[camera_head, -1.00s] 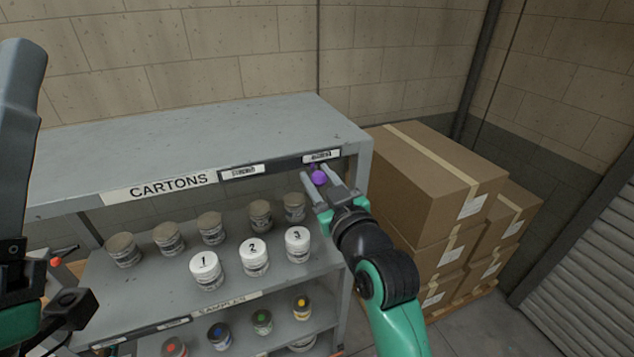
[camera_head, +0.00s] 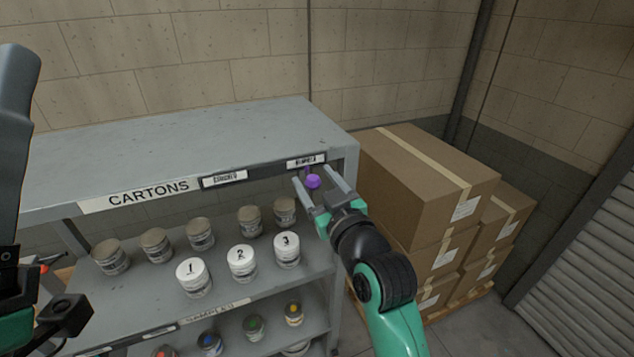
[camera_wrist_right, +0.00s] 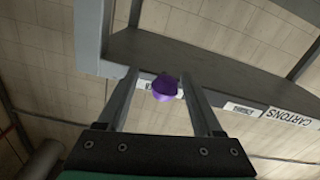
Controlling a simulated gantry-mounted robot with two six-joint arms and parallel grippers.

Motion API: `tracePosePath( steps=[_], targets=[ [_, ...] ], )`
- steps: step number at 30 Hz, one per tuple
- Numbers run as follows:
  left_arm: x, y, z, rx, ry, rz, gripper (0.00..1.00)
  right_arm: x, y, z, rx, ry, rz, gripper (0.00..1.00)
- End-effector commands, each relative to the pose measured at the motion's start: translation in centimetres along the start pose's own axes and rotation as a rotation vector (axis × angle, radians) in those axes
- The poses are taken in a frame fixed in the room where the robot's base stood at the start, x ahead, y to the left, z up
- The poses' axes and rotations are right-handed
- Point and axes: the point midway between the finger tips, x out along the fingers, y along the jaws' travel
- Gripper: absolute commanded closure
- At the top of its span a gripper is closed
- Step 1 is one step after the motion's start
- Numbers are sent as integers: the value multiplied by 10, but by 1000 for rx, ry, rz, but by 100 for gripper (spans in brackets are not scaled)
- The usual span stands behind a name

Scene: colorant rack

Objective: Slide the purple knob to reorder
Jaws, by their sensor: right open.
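The purple knob (camera_head: 313,181) sits on the front edge of the top shelf, below the rightmost small label. My right gripper (camera_head: 314,176) is open, with one finger on each side of the knob. In the right wrist view the knob (camera_wrist_right: 164,88) shows between the two open fingers (camera_wrist_right: 163,90), with a gap on both sides. The small label (camera_head: 306,161) above the knob and another label (camera_head: 224,179) to its left are on the same edge strip. My left arm shows at the left edge; its fingertips cannot be made out.
The grey rack's top (camera_head: 200,140) is bare, with a CARTONS sign (camera_head: 148,192) on its edge. Below stand several grey tins and white tins numbered 1, 2 and 3 (camera_head: 287,250). Stacked cartons (camera_head: 420,180) stand close to the right of the rack.

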Motion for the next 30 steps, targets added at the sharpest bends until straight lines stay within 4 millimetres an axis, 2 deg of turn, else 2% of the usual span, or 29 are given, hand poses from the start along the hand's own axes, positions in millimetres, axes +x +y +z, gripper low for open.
tracePosePath(
  steps=[7, 14, 16, 21, 25, 30],
  targets=[
    [-3, 0, 2, 0, 0, 0, 50, -15, -1, 1, 0, 3, -1, 32],
    [-8, 0, 8, 0, 0, 0, 50, -58, 0, 2, -1, 3, 1, 32],
    [9, 0, -7, 0, -2, 0, 50, -73, 2, -8, 1, -2, 1, 32],
    [27, 0, -26, 0, 1, 0, 50, -102, 2, -6, 0, -3, 1, 32],
    [32, 0, -30, 0, 0, 0, 50, -113, 1, -3, 0, -2, 2, 32],
    [32, 0, -30, 0, 0, 0, 50, -117, 0, 0, 0, -1, 1, 32]
  ],
)
